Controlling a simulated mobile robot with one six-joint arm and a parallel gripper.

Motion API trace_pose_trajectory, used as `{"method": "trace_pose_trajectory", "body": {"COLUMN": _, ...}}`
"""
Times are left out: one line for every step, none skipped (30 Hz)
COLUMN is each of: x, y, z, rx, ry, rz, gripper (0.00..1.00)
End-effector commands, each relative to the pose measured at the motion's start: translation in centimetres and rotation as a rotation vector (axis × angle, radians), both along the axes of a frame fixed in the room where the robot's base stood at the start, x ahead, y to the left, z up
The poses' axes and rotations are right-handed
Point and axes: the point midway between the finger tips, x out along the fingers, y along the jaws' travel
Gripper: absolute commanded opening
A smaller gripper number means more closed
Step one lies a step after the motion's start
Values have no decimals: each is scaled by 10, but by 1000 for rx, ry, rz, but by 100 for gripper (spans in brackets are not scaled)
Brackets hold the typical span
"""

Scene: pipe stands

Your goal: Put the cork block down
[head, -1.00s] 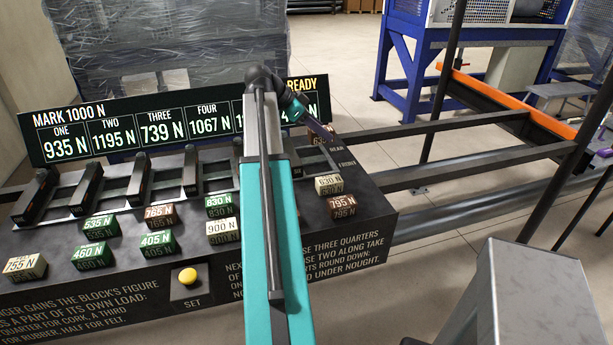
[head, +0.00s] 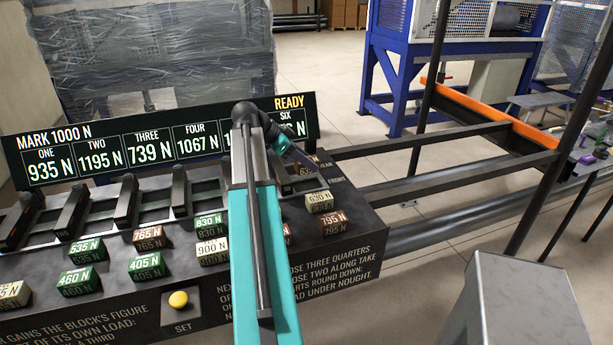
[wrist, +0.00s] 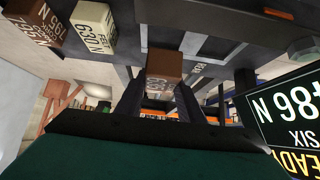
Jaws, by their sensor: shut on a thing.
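My gripper (head: 305,160) is shut on a brown block (head: 308,171) over the sixth station at the right end of the black console, by the REAR and FRONT labels. The block's figure starts with 63; the rest is hard to read. In the wrist view the brown block (wrist: 165,65) sits between the two dark fingers. I cannot tell whether its underside touches the station. My arm hides the fifth station and part of the sixth.
On the console (head: 350,250) stand a cream 630 N block (head: 319,201), a brown 795 N block (head: 333,222), and several green, brown and cream blocks further left. The display board (head: 170,140) rises behind. A yellow SET button (head: 178,299) is at the front.

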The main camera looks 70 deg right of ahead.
Motion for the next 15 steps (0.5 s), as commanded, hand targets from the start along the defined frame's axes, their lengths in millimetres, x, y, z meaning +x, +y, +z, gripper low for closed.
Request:
{"method": "trace_pose_trajectory", "body": {"x": -1, "y": 1, "z": -6, "rx": 2, "ry": 2, "rz": 0, "gripper": 9}}
{"method": "trace_pose_trajectory", "body": {"x": -1, "y": 1, "z": -9, "rx": 1, "ry": 1, "rz": 0, "gripper": 9}}
{"method": "trace_pose_trajectory", "body": {"x": 0, "y": 1, "z": -13, "rx": 0, "ry": 0, "rz": 0, "gripper": 9}}
{"method": "trace_pose_trajectory", "body": {"x": 0, "y": 1, "z": -15, "rx": 0, "ry": 0, "rz": 0, "gripper": 9}}
{"method": "trace_pose_trajectory", "body": {"x": 0, "y": 0, "z": -17, "rx": 1, "ry": 0, "rz": 1, "gripper": 9}}
{"method": "trace_pose_trajectory", "body": {"x": 0, "y": 0, "z": -20, "rx": 1, "ry": 0, "rz": 1, "gripper": 9}}
{"method": "trace_pose_trajectory", "body": {"x": 0, "y": 0, "z": -21, "rx": 0, "ry": 0, "rz": 0, "gripper": 9}}
{"method": "trace_pose_trajectory", "body": {"x": 0, "y": 0, "z": -22, "rx": 0, "ry": 0, "rz": 0, "gripper": 9}}
{"method": "trace_pose_trajectory", "body": {"x": 0, "y": 0, "z": -22, "rx": 0, "ry": 0, "rz": 0, "gripper": 9}}
{"method": "trace_pose_trajectory", "body": {"x": 0, "y": 0, "z": -23, "rx": -1, "ry": 0, "rz": 1, "gripper": 9}}
{"method": "trace_pose_trajectory", "body": {"x": 0, "y": 0, "z": -23, "rx": -1, "ry": 0, "rz": 1, "gripper": 9}}
{"method": "trace_pose_trajectory", "body": {"x": 0, "y": 0, "z": -23, "rx": -1, "ry": 0, "rz": 1, "gripper": 9}}
{"method": "trace_pose_trajectory", "body": {"x": 0, "y": 0, "z": -23, "rx": -1, "ry": 0, "rz": 1, "gripper": 9}}
{"method": "trace_pose_trajectory", "body": {"x": 1, "y": 0, "z": -23, "rx": -1, "ry": 0, "rz": 1, "gripper": 9}}
{"method": "trace_pose_trajectory", "body": {"x": 1, "y": 0, "z": -23, "rx": -1, "ry": 0, "rz": 1, "gripper": 9}}
